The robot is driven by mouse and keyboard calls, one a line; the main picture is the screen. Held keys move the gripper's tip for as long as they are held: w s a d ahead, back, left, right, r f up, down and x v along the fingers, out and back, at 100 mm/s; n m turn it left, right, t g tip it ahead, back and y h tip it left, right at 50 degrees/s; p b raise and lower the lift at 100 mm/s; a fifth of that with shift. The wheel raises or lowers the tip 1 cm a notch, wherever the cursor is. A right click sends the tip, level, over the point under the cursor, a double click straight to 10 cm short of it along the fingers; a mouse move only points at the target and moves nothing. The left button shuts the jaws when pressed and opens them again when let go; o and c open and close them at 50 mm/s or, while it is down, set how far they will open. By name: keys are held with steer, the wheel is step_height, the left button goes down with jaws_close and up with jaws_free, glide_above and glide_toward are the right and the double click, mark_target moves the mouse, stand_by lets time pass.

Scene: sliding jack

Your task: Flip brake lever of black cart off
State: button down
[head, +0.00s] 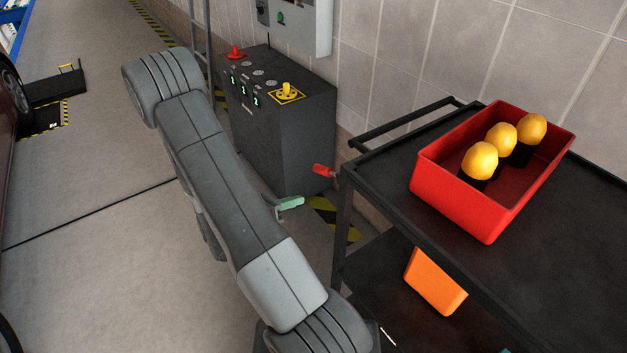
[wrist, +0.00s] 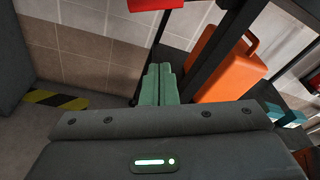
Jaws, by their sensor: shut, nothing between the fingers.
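The black cart (head: 348,210) stands at the right in the head view. A red lever (head: 323,170), apparently the brake lever, sticks out leftward from its near-left corner post, just below the top. In the wrist view a red piece (wrist: 155,4), likely the same lever, is cut off by the top edge. My gripper (head: 300,202) has green fingers, seen below and left of the lever in the head view. In the wrist view the fingers (wrist: 159,68) lie together, empty, pointing toward the wall below the red piece. They appear apart from the lever.
A red bin (head: 465,213) with yellow-topped items sits on the cart top. An orange container (head: 435,282) is on the lower shelf, close right of my fingers in the wrist view. A dark control cabinet (head: 290,140) stands behind. Open floor (head: 90,270) lies left.

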steer(key=w+d+r+p, duration=0.2)
steer(key=w+d+p, duration=0.1)
steer(key=w+d, duration=0.2)
steer(key=shift+d, duration=0.15)
steer(key=shift+w+a+r+m+b, duration=0.25)
steer(key=shift+r+m+b, duration=0.25)
steer(key=shift+b, duration=0.4)
steer(key=m+b, duration=0.1)
steer(key=r+m+b, duration=0.1)
steer(key=b, duration=0.1)
steer(key=w+r+t+y+b, duration=0.1)
steer(key=b, duration=0.1)
steer(key=shift+a+r+m, duration=0.1)
steer(key=shift+a+m, duration=0.15)
steer(key=shift+m, duration=0.15)
step_height(320, 180, up, 5)
steer(key=m+t+b, duration=0.1)
steer(key=m+b, duration=0.4)
steer(key=b, duration=0.3)
glide_above(318, 168)
steer(key=v, duration=0.3)
steer(key=shift+d+y, duration=0.1)
steer(key=shift+y, duration=0.2)
